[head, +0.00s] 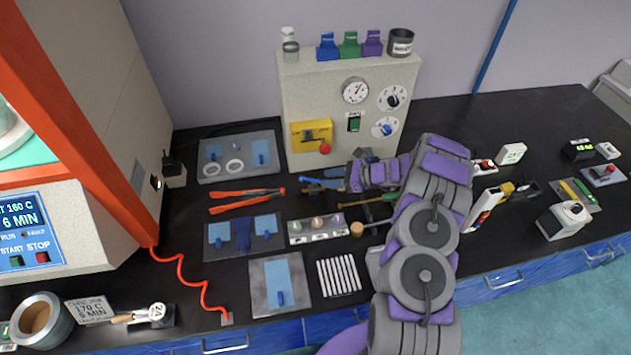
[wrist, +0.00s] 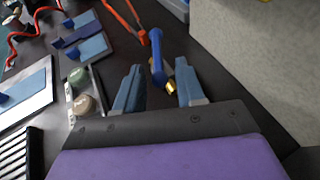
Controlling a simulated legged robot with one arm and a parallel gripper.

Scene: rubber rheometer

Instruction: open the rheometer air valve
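A blue lever with a brass end (wrist: 157,58) shows in the wrist view and looks like the air valve. My gripper (wrist: 160,80) is open, with one light-blue finger on each side of the lever and visible gaps between. The lever's far end reaches past the fingertips. In the head view my gripper (head: 322,184) is low over the bench, just in front of the beige control box (head: 298,92). There the fingers and my arm make the lever hard to pick out. Nothing looks gripped.
The box carries a gauge (head: 355,90), dials and a yellow panel (head: 307,135) with a red knob. Orange-handled tongs (head: 245,200) lie left of my gripper. A tray with small samples (head: 317,229) and blue-topped plates (head: 243,235) are in front. The rheometer (head: 95,170) stands at left.

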